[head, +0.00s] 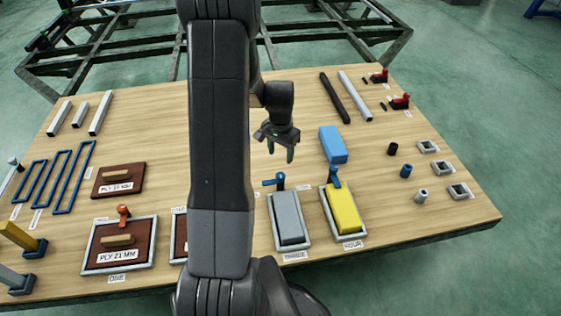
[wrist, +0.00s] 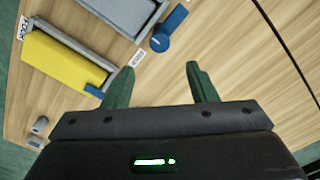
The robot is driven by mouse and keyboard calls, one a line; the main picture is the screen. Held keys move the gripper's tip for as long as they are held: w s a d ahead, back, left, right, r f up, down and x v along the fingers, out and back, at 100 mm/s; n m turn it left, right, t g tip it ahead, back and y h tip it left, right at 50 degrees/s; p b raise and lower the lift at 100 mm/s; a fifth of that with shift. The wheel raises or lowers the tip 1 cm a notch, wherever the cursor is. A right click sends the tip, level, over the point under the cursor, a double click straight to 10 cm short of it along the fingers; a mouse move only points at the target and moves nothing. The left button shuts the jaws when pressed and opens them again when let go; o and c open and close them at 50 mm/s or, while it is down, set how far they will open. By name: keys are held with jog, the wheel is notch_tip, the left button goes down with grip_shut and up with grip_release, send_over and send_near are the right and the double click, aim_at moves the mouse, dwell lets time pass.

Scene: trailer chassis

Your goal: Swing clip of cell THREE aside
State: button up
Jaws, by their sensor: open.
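Cell THREE (head: 275,241) is a grey-framed tray with a grey block (head: 288,215) inside, at the table's front middle. Its blue clip (head: 270,183) stands at the tray's far end. The clip's lever points left along that end and looks clear of the block's top. In the wrist view, the clip (wrist: 172,24) sits beside the tray's end, just beyond my fingertips. My gripper (head: 281,152) is open and empty. It hangs above the table beyond the clip, apart from it; its two green fingers also show in the wrist view (wrist: 160,72).
Cell FOUR's yellow block (head: 344,209) is just right, with its blue clip (head: 336,181) over the far end. A loose blue block (head: 333,144) lies beyond it. My arm hides part of the tray to the left. Bare wood lies around the gripper.

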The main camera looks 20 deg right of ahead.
aim_at(280, 175)
notch_tip(280, 175, up, 4)
jog(key=shift+f, duration=0.1)
dwell(0.4)
notch_tip(280, 175, down, 14)
jog(key=shift+r+b, duration=0.1)
jog(key=shift+b, duration=1.1)
